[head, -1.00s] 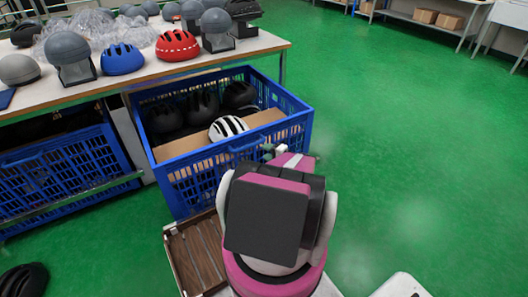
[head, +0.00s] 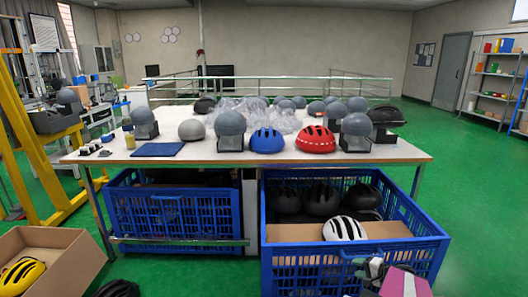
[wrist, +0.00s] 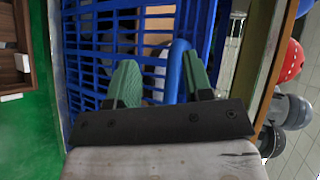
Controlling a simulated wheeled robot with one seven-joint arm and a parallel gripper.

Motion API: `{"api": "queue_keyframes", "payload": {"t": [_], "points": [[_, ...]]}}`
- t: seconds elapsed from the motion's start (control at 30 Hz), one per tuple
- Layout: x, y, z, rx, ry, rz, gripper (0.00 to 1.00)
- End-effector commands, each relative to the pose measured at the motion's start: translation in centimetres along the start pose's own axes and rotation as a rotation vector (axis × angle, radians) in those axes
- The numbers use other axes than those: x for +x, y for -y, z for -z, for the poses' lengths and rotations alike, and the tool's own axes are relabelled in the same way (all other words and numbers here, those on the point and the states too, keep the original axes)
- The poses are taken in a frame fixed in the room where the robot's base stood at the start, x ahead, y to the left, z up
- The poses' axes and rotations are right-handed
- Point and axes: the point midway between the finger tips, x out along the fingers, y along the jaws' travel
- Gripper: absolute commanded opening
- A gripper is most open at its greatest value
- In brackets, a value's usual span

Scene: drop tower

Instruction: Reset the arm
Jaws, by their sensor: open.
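My gripper (wrist: 160,82) is open in the wrist view, its two green fingers spread apart. The blue wall of the right crate (wrist: 90,40) lies right beyond the fingers, and a curved blue bar shows between them. I see nothing clearly held; I cannot tell whether the fingers touch the crate. In the head view my gripper (head: 372,268) is small and dark at the lower right, in front of the same blue crate (head: 412,245). My pink arm link is cut off by the lower edge there.
The right crate holds a white striped helmet (head: 344,228) and several black ones. A table (head: 400,152) above bears blue and red helmets and grey headforms. A second blue crate (head: 170,215) is under the table. A cardboard box (head: 75,265) stands lower left. Green floor is open at right.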

Motion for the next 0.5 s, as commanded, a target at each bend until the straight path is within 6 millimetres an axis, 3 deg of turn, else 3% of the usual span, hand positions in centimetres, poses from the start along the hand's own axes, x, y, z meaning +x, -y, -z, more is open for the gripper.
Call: {"api": "queue_keyframes", "payload": {"t": [0.2,0.5], "points": [[4.4,1.7,-3.8,-0.122,0.190,-0.214,0.46],[8.3,3.4,-8.1,-0.315,0.374,-0.519,0.46]]}}
